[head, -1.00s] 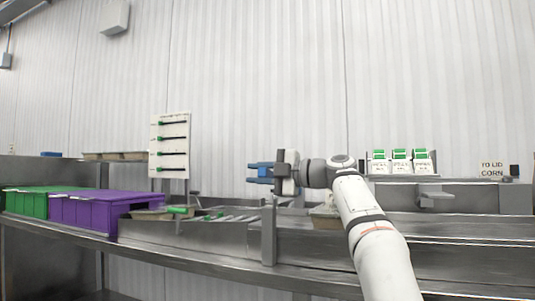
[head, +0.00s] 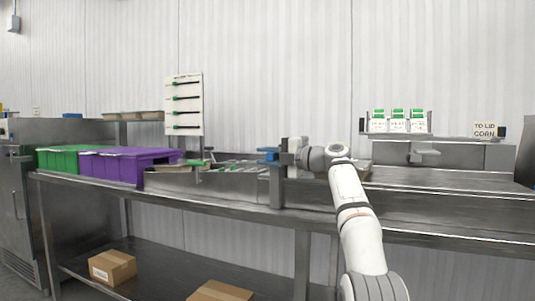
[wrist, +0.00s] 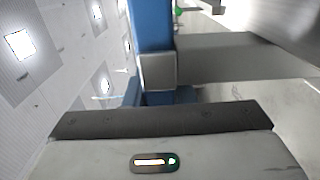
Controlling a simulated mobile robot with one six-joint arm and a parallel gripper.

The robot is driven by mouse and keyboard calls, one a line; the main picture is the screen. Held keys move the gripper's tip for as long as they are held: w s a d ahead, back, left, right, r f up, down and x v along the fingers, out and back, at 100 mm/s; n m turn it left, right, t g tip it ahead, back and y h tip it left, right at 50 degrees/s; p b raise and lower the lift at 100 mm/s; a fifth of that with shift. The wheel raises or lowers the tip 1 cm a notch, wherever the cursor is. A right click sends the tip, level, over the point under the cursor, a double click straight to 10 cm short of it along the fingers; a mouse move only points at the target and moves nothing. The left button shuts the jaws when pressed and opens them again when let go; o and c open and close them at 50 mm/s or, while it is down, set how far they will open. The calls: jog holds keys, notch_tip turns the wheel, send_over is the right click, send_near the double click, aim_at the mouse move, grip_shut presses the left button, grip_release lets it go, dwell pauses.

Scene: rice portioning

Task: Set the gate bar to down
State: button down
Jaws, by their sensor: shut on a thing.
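My gripper (head: 267,154), with blue fingers, points left just above the top of an upright grey post (head: 277,188) at the front of the conveyor. In the wrist view, a blue finger (wrist: 152,25) runs up from the gripper body. A flat grey bar (wrist: 235,57) with a squared end lies across the fingers and stretches right. I take it for the gate bar, and my gripper is shut on it. In the head view the bar cannot be made out apart from the gripper and post, so its exact tilt is unclear.
A purple bin (head: 118,168) and a green bin (head: 58,159) stand at the left of the counter. A white board with green-ended rods (head: 184,105) stands behind. White cartons (head: 398,121) sit on a rear shelf at right. Cardboard boxes (head: 113,267) lie on the lower shelf.

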jog(key=shift+w+f, duration=0.1)
jog(key=shift+f, duration=0.5)
jog(key=c, duration=1.2)
grip_release()
jog(key=shift+r, duration=0.2)
jog(key=shift+d, duration=0.15)
jog(key=b+v, duration=0.2)
jog(key=v, duration=0.5)
jog(key=shift+d+b, duration=0.3)
